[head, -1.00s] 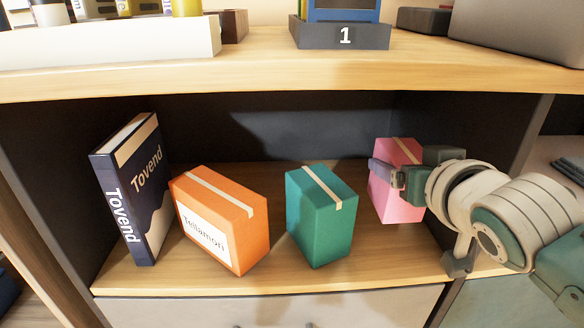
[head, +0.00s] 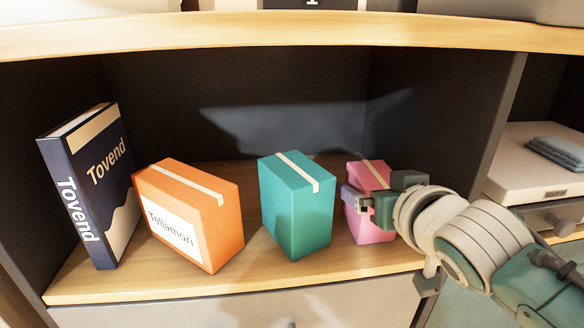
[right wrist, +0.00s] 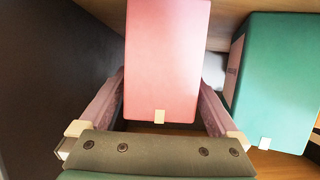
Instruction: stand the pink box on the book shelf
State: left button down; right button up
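The pink box (head: 367,222) is upright on the right side of the shelf compartment (head: 345,270), right of the teal box, with a gap between them. My right gripper (head: 362,202) reaches in from the right and has its fingers on the sides of the pink box. In the right wrist view, the pink box (right wrist: 165,55) lies between both fingers, which appear to press on it. Its lower end is cut off there, and I cannot tell surely whether it touches the shelf floor. My left gripper is not in view.
A navy book (head: 92,190) stands at the far left, then an orange box (head: 190,215) and the teal box (head: 297,210). The right divider wall (head: 490,150) is close to my right arm. Beyond it lies a white case (head: 530,165) with a grey-blue item on top.

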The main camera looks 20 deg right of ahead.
jog(key=shift+r, duration=0.1)
jog(key=shift+s+r+p, duration=0.15)
jog(key=shift+s+p, duration=0.05)
jog(key=shift+p, duration=0.1)
jog(key=s+a+r+n+g+y+p, duration=0.1)
jog(key=s+a+n+g+y+p, duration=0.3)
jog(key=s, duration=0.9)
jog(key=s+a+r+n+g+h+p, duration=0.15)
jog(key=s+a+g, duration=0.4)
jog(key=s, duration=0.85)
notch_tip(320, 180, up, 88)
jog(key=p, duration=8.8)
jog(key=shift+d+r+m+y+p, duration=0.15)
jog(key=shift+r+m+y+p, duration=0.1)
jog(key=shift+m+y+p, duration=0.15)
jog(key=shift+w+g, duration=0.1)
jog(key=shift+g, duration=0.15)
